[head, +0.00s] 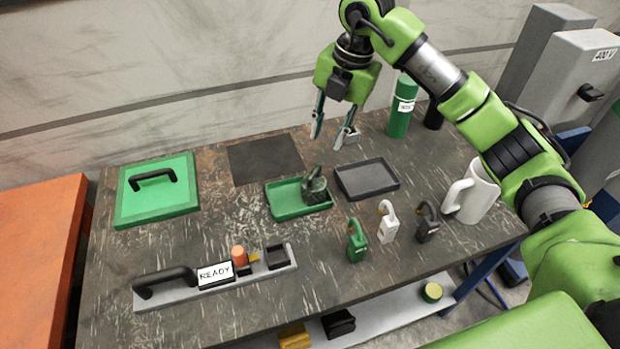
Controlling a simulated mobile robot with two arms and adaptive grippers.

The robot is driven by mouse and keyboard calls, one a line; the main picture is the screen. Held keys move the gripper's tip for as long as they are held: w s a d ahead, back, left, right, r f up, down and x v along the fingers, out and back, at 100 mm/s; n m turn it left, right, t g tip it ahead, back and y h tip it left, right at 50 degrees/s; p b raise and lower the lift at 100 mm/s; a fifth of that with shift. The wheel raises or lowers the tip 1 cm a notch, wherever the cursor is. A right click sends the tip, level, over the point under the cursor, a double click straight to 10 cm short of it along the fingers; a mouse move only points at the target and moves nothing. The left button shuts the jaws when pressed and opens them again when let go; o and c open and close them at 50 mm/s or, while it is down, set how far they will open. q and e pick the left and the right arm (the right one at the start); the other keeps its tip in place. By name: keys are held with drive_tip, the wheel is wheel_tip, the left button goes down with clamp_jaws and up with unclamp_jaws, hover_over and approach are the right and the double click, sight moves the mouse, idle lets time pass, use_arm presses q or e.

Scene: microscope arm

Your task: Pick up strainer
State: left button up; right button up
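I cannot clearly make out a strainer. A small dark grey-green object (315,186) with an upright part sits at the right end of the green tray (285,206); I cannot tell whether it is the strainer. My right gripper (328,140) hangs above the back of the table, behind the trays, pointing down. Its two fingers are apart and nothing shows between them. It is not touching the object in the tray. My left gripper is not in view.
A black tray (367,179) lies right of the green one. Padlocks in green (357,243), white (388,224) and dark grey (427,225) stand in front. A white mug (476,196), green bottle (401,110), green lid (157,197) and READY panel (216,276) are around.

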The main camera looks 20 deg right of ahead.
sight(315, 170)
drive_tip(key=f, duration=0.2)
drive_tip(key=f+p, duration=0.1)
drive_tip(key=f, duration=0.1)
drive_tip(key=a+f, duration=0.1)
drive_tip(key=f, duration=0.1)
drive_tip(key=shift+a+f, duration=0.1)
drive_tip(key=shift+f, duration=0.2)
drive_tip(key=shift+w+f, duration=0.1)
drive_tip(key=shift+f, duration=0.15)
drive_tip(key=f+p, duration=0.1)
drive_tip(key=a+f, duration=0.1)
drive_tip(key=f+p, duration=0.1)
drive_tip(key=shift+w+a+f+p, duration=0.15)
drive_tip(key=shift+a+f+p, duration=0.15)
drive_tip(key=shift+f, duration=0.1)
drive_tip(key=shift+w+f, duration=0.15)
drive_tip(key=shift+f, duration=0.4)
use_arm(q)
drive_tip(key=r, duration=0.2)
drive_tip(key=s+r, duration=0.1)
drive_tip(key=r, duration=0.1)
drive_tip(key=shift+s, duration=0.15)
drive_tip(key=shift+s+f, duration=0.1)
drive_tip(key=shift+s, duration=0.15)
use_arm(e)
clamp_jaws()
